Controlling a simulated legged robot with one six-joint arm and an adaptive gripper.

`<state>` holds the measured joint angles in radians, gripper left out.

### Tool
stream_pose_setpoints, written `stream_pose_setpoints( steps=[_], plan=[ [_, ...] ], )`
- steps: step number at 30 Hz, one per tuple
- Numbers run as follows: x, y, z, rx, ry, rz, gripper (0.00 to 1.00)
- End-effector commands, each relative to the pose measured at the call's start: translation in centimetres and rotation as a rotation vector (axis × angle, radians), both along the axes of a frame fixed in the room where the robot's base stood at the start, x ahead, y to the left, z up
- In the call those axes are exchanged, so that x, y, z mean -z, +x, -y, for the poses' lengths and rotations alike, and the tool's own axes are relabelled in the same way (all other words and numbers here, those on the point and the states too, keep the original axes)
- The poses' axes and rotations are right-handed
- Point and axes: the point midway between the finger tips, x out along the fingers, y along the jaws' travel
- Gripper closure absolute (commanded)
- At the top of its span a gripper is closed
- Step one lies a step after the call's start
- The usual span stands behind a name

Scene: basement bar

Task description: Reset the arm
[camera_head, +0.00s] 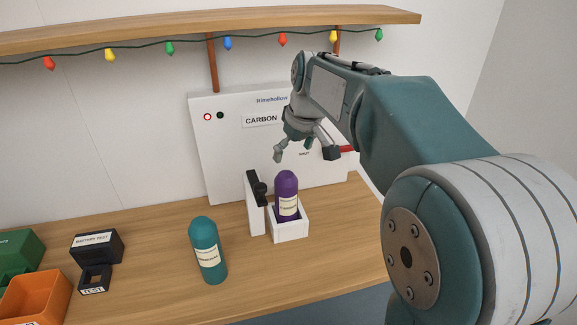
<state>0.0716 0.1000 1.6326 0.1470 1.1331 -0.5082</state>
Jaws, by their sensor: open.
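My gripper (306,153) hangs at the end of my arm, above the purple bottle and in front of the white panel. Its fingers are spread open and hold nothing. The purple bottle (286,194) stands upright in a small white holder (292,234), with a gap between it and the gripper. A teal bottle (208,249) with a pale label stands on the wooden counter (150,285) to the left of the holder.
A white panel (230,150) marked "CARBON" stands behind the holder. A black battery test box (97,247), a green bin (20,250) and an orange bin (38,298) sit at the left. A wooden shelf (200,26) with coloured lights runs above.

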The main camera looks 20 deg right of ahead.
Motion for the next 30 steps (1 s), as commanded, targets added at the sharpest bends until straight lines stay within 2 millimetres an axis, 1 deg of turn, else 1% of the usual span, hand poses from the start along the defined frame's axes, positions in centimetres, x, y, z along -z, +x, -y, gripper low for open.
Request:
stream_pose_setpoints(
  steps=[1, 4, 13, 16, 17, 20, 25, 30],
  plan=[
    [-0.5, -0.2, 0.1, 0.000, 0.000, 0.000, 0.00],
    [-1.1, -0.3, 0.1, 0.000, 0.000, -0.001, 0.00],
    [-1.2, -0.4, 0.1, 0.000, 0.000, -0.001, 0.00],
    [-1.4, -1.1, 0.1, 0.010, -0.001, 0.004, 0.00],
    [-1.5, -1.5, 0.0, 0.015, -0.001, 0.006, 0.00],
    [-1.8, -3.5, -0.2, 0.044, -0.003, 0.018, 0.00],
    [-1.8, -7.5, -0.5, 0.106, -0.003, 0.043, 0.00],
    [-1.3, -11.4, -0.8, 0.166, 0.000, 0.068, 0.00]
  ],
)
